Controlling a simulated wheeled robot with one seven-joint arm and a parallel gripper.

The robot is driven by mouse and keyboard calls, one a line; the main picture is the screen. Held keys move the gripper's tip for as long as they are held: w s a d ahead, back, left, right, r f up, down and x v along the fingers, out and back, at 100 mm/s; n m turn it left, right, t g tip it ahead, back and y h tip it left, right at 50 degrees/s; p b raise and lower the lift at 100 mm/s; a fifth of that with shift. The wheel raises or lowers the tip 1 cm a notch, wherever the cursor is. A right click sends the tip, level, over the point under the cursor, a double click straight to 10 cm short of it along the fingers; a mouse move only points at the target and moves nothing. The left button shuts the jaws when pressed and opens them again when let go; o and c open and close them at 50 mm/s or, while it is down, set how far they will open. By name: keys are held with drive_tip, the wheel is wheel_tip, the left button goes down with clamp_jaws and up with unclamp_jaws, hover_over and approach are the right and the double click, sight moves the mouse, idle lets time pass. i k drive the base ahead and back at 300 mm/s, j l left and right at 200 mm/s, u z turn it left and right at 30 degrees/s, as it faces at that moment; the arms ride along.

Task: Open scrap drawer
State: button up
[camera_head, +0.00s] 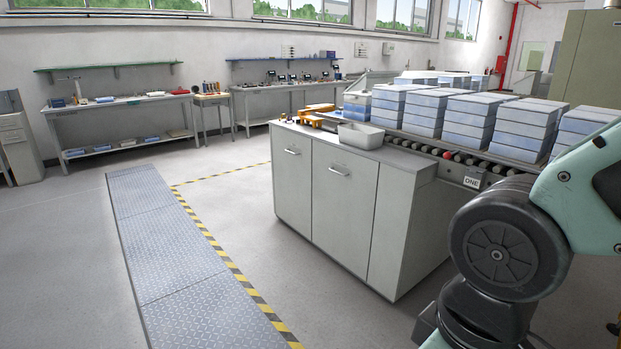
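A grey cabinet (408,228) stands in the middle. Its left front panel (292,180) has a bar handle (292,151) near the top. The wider panel (339,205) beside it has a similar handle (339,171). Both panels look closed and flush. No label shows which one is the scrap drawer. My arm shows at the right edge, apart from the handles in the picture; my gripper is out of view.
A grey bin (361,135) and an orange device (311,115) sit on the cabinet top. A roller conveyor (470,156) with stacked blue-white boxes (474,118) runs behind. A metal floor plate (170,240) and striped tape lie left, with open floor before the cabinet.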

sight(344, 184)
drive_tip(key=i, duration=3.15)
